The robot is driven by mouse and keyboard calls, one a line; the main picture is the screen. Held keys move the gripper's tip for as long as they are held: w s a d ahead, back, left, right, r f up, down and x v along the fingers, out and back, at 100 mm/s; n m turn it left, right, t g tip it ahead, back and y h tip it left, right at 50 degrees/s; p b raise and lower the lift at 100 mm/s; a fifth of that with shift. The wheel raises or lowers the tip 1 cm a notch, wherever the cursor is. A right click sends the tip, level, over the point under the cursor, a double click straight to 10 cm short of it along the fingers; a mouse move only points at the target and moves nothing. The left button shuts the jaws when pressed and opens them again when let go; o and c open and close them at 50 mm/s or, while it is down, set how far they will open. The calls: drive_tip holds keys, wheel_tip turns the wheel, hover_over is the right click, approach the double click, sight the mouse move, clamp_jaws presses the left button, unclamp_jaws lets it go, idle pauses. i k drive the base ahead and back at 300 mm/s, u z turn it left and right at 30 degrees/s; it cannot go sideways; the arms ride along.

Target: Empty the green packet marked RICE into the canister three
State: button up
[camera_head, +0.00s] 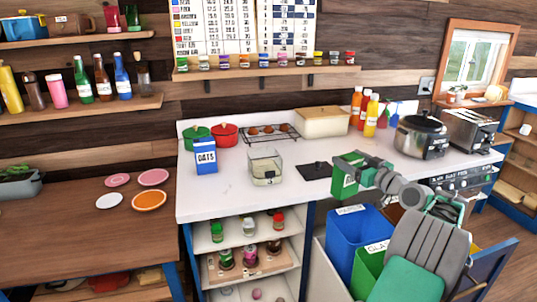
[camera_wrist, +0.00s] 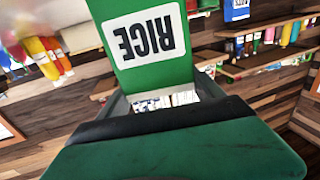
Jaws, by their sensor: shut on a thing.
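My gripper (camera_head: 358,174) is shut on a green packet (camera_head: 342,181), held above the counter on the right of the clear canister. In the wrist view the green packet (camera_wrist: 152,72) shows a white label reading RICE, upside down in that picture. Its opening and contents cannot be made out. A clear, square-sided canister (camera_head: 266,168) stands on the white counter, apart from the packet, with something pale low inside. I cannot read a number on it. A blue packet marked OATS (camera_head: 206,157) stands to its left.
A dark flat plate (camera_head: 315,171) lies on the counter (camera_head: 235,196) by the packet. Red and green pots, a wire rack (camera_head: 270,132), a cream box (camera_head: 322,121), bottles and a cooker (camera_head: 421,137) stand behind. Blue (camera_head: 352,232) and green bins are below my arm.

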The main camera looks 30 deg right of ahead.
sight(264, 163)
drive_tip(key=i, duration=0.9)
drive_tip(key=u, duration=0.05)
